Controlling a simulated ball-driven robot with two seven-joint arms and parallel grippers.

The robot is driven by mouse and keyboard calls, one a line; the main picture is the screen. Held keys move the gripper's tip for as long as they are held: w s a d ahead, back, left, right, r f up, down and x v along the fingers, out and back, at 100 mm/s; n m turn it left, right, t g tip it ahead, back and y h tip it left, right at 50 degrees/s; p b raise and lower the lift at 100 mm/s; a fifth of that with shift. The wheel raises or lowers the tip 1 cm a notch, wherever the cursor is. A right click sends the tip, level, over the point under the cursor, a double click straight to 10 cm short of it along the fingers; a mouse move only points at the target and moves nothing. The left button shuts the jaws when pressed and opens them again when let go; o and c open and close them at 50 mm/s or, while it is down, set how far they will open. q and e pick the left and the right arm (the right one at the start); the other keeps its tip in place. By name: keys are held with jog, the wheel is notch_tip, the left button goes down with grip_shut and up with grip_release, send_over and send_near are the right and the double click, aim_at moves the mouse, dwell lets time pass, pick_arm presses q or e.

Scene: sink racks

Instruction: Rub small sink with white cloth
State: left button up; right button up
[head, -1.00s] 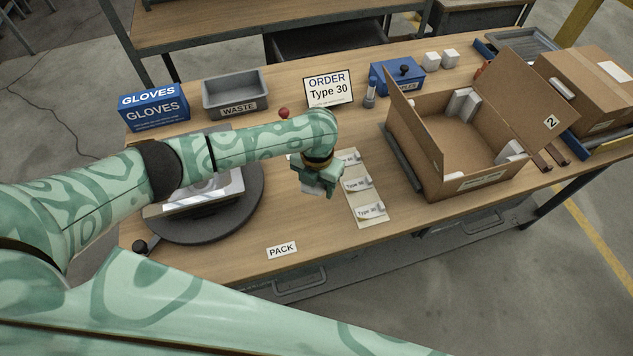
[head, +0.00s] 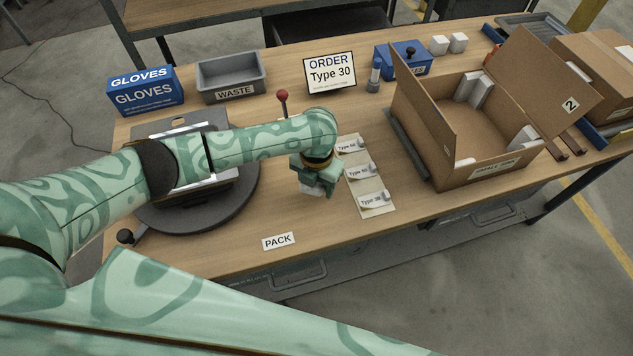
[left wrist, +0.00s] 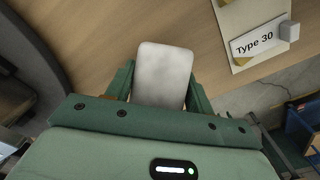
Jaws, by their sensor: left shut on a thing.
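My left gripper (head: 316,186) hangs over the bench, left of a column of labelled cards. In the left wrist view its fingers (left wrist: 162,88) are shut on a flat, pale white pad with rounded corners (left wrist: 163,72), which could be the white cloth. No washing sink shows. A strip of cards (head: 377,202) bears small grey blocks, and the nearest card, "Type 30" (left wrist: 254,42), has one block (left wrist: 289,31). A dark round turntable (head: 235,197) carries a fixture with a shiny plate, partly hidden by my left arm. My right gripper is not in view.
An open cardboard box (head: 487,170) stands at the right. A grey WASTE tray (head: 228,92), blue GLOVES box (head: 145,92), ORDER sign (head: 330,73) and blue box (head: 400,60) line the back. A red-knobbed lever (head: 282,96) stands behind my arm. Bench around the PACK label (head: 278,241) is clear.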

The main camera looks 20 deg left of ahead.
pick_arm(q)
jog(key=shift+f+b, duration=0.4)
jog(key=shift+f, duration=0.25)
jog(key=shift+f+b, duration=0.7)
jog(key=shift+f, duration=0.4)
jog(key=o, duration=1.4)
jog(key=shift+c, duration=0.2)
jog(key=shift+r, duration=0.1)
notch_tip(320, 180, up, 15)
jog(key=p, duration=0.6)
jog(key=shift+r, duration=0.65)
jog(key=shift+f, duration=0.1)
